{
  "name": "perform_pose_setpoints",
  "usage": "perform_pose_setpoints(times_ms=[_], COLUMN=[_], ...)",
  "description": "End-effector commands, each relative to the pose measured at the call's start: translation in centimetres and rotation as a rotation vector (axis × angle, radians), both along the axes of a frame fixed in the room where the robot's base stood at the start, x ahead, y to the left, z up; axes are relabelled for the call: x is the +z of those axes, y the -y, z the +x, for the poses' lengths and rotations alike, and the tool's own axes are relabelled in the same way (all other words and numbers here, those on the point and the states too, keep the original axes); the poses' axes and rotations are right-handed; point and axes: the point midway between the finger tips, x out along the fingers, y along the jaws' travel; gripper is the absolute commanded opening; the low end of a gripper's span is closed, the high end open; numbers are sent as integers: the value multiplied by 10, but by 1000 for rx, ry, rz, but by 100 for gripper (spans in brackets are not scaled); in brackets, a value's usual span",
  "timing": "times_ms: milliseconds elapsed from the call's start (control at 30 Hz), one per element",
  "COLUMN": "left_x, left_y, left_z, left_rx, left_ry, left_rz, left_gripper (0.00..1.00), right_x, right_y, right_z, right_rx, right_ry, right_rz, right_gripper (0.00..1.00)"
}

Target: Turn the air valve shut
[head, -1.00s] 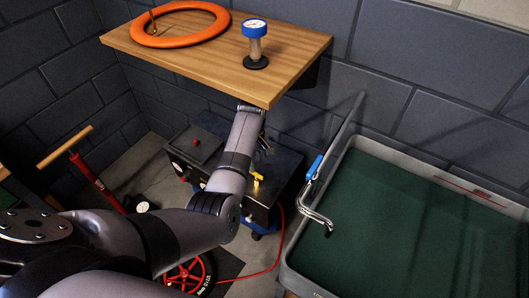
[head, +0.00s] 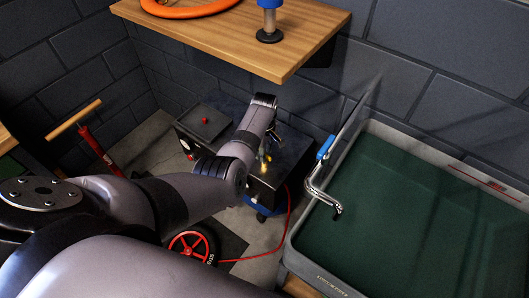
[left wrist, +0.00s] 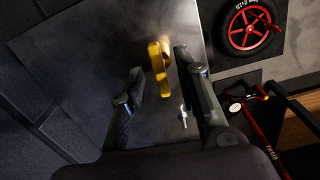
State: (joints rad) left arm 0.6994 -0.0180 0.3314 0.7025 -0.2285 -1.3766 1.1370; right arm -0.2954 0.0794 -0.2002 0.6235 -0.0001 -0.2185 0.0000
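The yellow air valve (head: 265,164) stands on the dark compressor box (head: 285,170) below the wooden shelf. In the left wrist view the yellow valve handle (left wrist: 159,62) lies between my left fingers, toward the tips, with a gap on each side. A pale haze shows around its far end. My left gripper (left wrist: 160,68) is open and empty, over the dark metal top (left wrist: 85,55). In the head view the left gripper is mostly hidden behind my own forearm. Whether a finger touches the handle is hard to tell. My right gripper is not in view.
The wooden shelf (head: 220,40) overhangs close behind my left wrist. A grey sink (head: 365,290) with a blue-handled tap (head: 325,148) stands at right. A red hose (head: 285,235) runs past a red-spoked wheel (head: 192,243). A red floor pump (head: 98,150) stands at left.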

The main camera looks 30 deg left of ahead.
Motion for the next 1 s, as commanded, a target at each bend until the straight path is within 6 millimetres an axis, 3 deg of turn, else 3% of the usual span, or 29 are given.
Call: perform_pose_setpoints(times_ms=[267,733,1000], left_x=[-2,-2,-2], left_y=[0,0,0], left_z=[0,0,0], left_rx=[0,0,-1], left_ry=[1,0,0], left_rz=[1,0,0], left_gripper=[30,0,0], right_x=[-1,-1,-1], right_y=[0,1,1], right_z=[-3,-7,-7], right_rx=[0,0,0], right_ry=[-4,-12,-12], right_rz=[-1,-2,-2], right_gripper=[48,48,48])
